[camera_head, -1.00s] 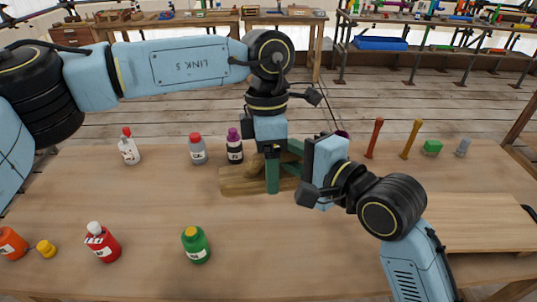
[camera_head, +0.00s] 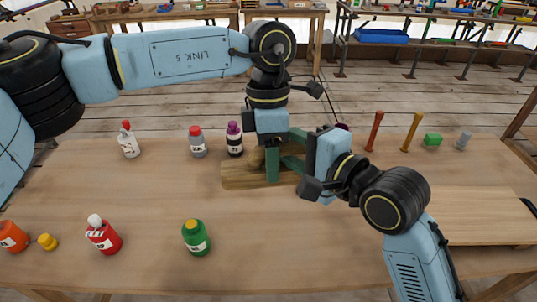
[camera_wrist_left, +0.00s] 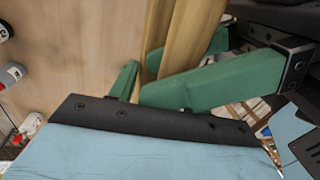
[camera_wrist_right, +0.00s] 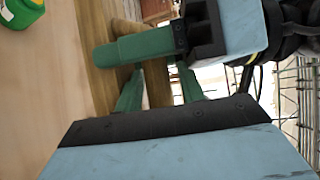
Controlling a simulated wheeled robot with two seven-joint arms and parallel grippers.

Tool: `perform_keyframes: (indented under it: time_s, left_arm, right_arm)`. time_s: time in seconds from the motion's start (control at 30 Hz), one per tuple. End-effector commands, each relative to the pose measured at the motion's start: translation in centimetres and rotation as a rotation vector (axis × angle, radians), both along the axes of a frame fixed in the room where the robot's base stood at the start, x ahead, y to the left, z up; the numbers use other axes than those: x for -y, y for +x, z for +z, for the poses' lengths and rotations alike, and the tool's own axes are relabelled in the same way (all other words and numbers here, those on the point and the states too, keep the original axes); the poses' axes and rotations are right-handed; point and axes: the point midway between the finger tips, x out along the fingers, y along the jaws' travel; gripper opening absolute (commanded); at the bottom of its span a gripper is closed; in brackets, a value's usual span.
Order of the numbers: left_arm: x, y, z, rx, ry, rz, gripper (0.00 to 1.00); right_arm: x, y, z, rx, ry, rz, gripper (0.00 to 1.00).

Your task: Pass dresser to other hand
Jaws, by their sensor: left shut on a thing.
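The dresser (camera_head: 237,176) is a brown wooden piece with a rounded handle, seen low over the middle of the table or on it; I cannot tell which. My left gripper (camera_head: 272,170) points down with its green fingers shut on the dresser. The wood also shows in the left wrist view (camera_wrist_left: 175,35), partly hidden by green fingers. My right gripper (camera_head: 290,150) comes in from the right, its fingers spread on either side of the dresser. In the right wrist view the wood (camera_wrist_right: 158,85) lies between those fingers, with a left finger crossing over it.
Grey (camera_head: 198,143) and purple-capped (camera_head: 234,140) bottles stand close behind and left of the dresser. A green bottle (camera_head: 196,238) and a red bottle (camera_head: 103,235) stand in front. Red (camera_head: 375,131) and yellow (camera_head: 412,132) upright tools are at the back right. The front middle is clear.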

Motion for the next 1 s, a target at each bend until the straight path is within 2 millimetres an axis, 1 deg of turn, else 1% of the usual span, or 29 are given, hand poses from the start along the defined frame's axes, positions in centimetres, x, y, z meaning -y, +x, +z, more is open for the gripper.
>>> perform_keyframes:
  time_s: [0.03, 0.07, 0.3, 0.43, 0.5, 0.57, 0.67, 0.77, 0.8, 0.87, 0.9, 0.97, 1.0]
  left_arm:
    - [-0.2, 0.3, 0.1, 0.007, 0.002, 0.010, 0.18]
    - [-0.3, 0.4, 0.1, 0.007, 0.002, 0.011, 0.13]
    - [-0.3, 0.4, 0.1, 0.007, 0.004, 0.013, 0.13]
    - [-0.3, 0.4, 0.1, 0.006, 0.003, 0.011, 0.13]
    - [-0.3, 0.3, 0.1, 0.006, 0.003, 0.010, 0.13]
    - [-0.3, 0.3, 0.1, 0.006, 0.003, 0.010, 0.13]
    - [-0.3, 0.3, 0.1, 0.006, 0.003, 0.010, 0.13]
    - [-0.2, 0.3, 0.1, 0.006, 0.003, 0.009, 0.13]
    - [-0.2, 0.3, 0.0, 0.005, 0.002, 0.009, 0.13]
    - [-0.2, 0.3, 0.0, 0.005, 0.002, 0.009, 0.13]
    - [-0.2, 0.3, 0.0, 0.005, 0.002, 0.009, 0.13]
    - [-0.2, 0.3, 0.0, 0.005, 0.002, 0.009, 0.13]
    - [-0.2, 0.3, 0.0, 0.005, 0.002, 0.009, 0.13]
  right_arm:
    - [0.5, -0.5, 0.1, 0.001, 0.001, 0.000, 0.49]
    - [0.8, -0.8, 0.2, 0.000, 0.000, -0.001, 0.49]
    - [3.4, -3.8, 0.8, 0.003, -0.002, -0.001, 0.49]
    - [4.3, -4.8, 1.1, 0.003, -0.002, -0.001, 0.49]
    - [4.5, -5.2, 0.8, -0.004, -0.011, 0.002, 0.49]
    - [4.7, -5.5, 0.0, -0.019, -0.034, 0.007, 0.49]
    - [4.8, -6.0, -2.8, -0.065, -0.108, 0.022, 0.49]
    - [5.3, -6.7, -7.3, -0.130, -0.222, 0.041, 0.49]
    - [5.6, -7.1, -9.4, -0.159, -0.275, 0.049, 0.49]
    - [6.1, -7.7, -12.6, -0.201, -0.353, 0.061, 0.49]
    - [6.6, -8.1, -14.8, -0.226, -0.405, 0.070, 0.49]
    - [7.3, -8.8, -17.9, -0.260, -0.480, 0.085, 0.49]
    - [7.7, -9.4, -20.0, -0.282, -0.530, 0.096, 0.49]
